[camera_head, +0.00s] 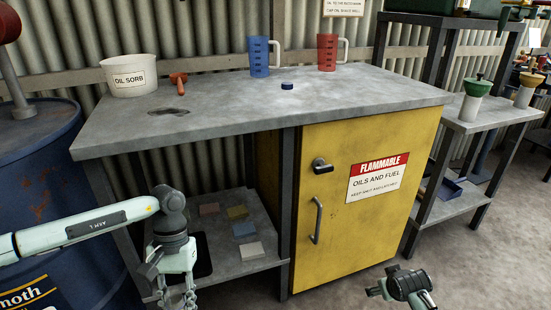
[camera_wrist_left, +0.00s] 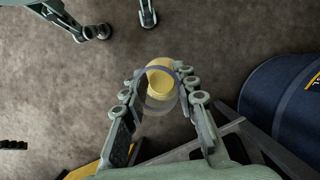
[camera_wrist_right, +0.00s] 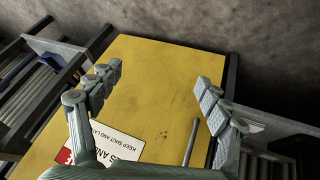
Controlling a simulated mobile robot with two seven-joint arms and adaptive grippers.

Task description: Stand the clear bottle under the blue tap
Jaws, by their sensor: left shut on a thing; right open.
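My left gripper (camera_head: 176,296) is low in front of the bench, left of the yellow cabinet. In the left wrist view it (camera_wrist_left: 164,90) is shut on a clear round-walled thing with a yellow top or contents (camera_wrist_left: 159,84), seen end-on, apparently the clear bottle. In the head view the held bottle is not clearly visible. My right gripper (camera_head: 400,284) is low in front of the cabinet. In the right wrist view it (camera_wrist_right: 159,82) is open and empty, facing the cabinet. I see no blue tap in any view.
The bench top (camera_head: 220,112) bears a white tub (camera_head: 130,76), a blue jug (camera_head: 259,57), a red jug (camera_head: 327,52) and a blue cap (camera_head: 287,86). The yellow cabinet (camera_head: 340,235) is closed. Floor (camera_head: 455,275) is clear at right.

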